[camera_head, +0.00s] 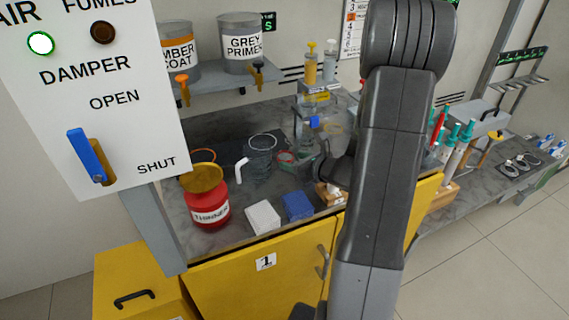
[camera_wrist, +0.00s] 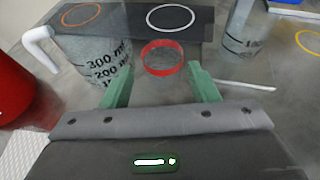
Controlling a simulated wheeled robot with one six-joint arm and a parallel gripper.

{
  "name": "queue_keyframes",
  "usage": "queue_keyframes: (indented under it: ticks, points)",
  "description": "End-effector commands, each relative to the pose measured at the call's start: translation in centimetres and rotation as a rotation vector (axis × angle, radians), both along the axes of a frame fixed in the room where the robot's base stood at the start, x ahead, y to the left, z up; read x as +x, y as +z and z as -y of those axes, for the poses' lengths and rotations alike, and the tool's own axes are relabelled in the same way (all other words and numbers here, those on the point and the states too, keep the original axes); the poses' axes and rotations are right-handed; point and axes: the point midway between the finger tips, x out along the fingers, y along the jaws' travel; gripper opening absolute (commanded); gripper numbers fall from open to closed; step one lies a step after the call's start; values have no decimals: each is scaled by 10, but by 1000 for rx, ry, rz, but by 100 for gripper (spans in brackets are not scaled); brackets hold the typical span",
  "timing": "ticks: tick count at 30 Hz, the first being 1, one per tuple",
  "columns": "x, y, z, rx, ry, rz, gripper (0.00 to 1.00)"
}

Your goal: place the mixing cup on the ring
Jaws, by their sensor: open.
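A clear mixing cup (camera_wrist: 98,62) with dark volume marks stands upright at the left in the wrist view, just beyond and left of my left finger. It also shows in the head view (camera_head: 259,166), on the grey bench. A white ring (camera_wrist: 170,17) and an orange ring (camera_wrist: 78,14) are marked on the dark mat (camera_wrist: 125,22) behind the cup. My gripper (camera_wrist: 160,67) is open, with two green fingers apart and nothing held. A small red ring-shaped item (camera_wrist: 163,58) lies just beyond the gap between the fingertips. In the head view my arm hides much of the gripper.
A white bent tube (camera_wrist: 38,42) is left of the cup. A red can (camera_head: 208,205), a white block (camera_head: 263,217) and a blue block (camera_head: 297,206) stand along the bench front. Another clear marked vessel (camera_wrist: 246,35) is at the right, with a thin white stick (camera_wrist: 245,86) nearer.

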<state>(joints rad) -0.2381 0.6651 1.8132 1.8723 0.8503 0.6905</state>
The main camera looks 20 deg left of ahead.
Motion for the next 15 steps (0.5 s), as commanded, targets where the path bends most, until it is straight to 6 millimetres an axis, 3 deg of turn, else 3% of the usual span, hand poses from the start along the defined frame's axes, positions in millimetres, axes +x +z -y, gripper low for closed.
queue_keyframes:
  ticks: [15]
  points:
    - [21,-26,-40,0,1,0,54]
